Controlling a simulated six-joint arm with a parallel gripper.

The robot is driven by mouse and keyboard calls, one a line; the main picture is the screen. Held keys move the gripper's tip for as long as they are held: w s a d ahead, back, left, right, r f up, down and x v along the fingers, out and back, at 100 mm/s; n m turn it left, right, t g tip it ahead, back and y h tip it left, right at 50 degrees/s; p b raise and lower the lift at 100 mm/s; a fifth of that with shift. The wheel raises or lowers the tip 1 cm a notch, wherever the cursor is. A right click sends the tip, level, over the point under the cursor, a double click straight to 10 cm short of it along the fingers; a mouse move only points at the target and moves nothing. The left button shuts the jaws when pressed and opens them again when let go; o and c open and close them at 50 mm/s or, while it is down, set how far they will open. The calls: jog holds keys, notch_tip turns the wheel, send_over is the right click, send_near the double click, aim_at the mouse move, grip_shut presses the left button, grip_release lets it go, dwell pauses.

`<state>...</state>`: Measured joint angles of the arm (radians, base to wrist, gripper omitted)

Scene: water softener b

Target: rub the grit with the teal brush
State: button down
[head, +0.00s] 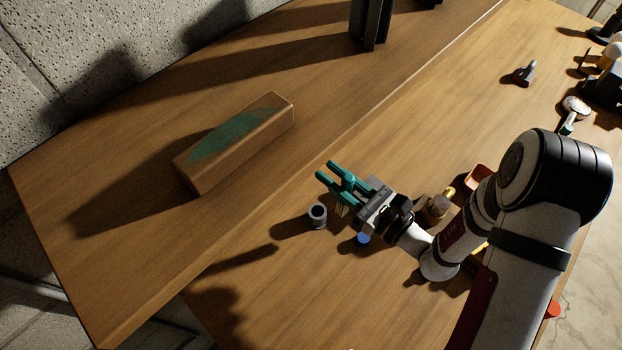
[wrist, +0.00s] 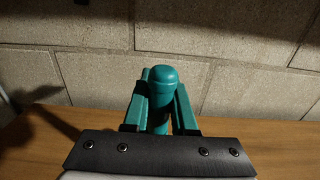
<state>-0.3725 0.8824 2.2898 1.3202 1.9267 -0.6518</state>
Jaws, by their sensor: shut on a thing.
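A long brown block (head: 268,120) lies on the left of the bench in the head view. A dull green patch (head: 225,140) on its top looks like the grit. My gripper (head: 338,186) is to the right of the block and apart from it. In the wrist view its two teal fingers are shut on the round-topped handle of the teal brush (wrist: 163,85). The brush is hard to tell from the fingers in the head view. A small pale part under the fingers may be its bristles; its lower end is hidden in the wrist view.
A grey hollow cylinder (head: 317,215) stands just below my gripper, with a blue item (head: 363,239) near it. A brass-coloured part (head: 436,207) and an orange tray (head: 480,177) are by my arm. A dark upright (head: 371,22) stands at the back. Bench between block and gripper is clear.

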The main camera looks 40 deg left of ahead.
jog(key=w+d+r, duration=0.5)
jog(key=w, duration=0.2)
jog(key=shift+f, duration=3.8)
jog(key=shift+a, duration=3.4)
jog(key=shift+w+d, duration=0.15)
jog(key=shift+d, duration=1.55)
jog(key=shift+w+d, duration=0.15)
jog(key=shift+d, duration=1.5)
notch_tip(320, 180, up, 8)
jog(key=shift+d, duration=0.15)
jog(key=shift+f, duration=0.2)
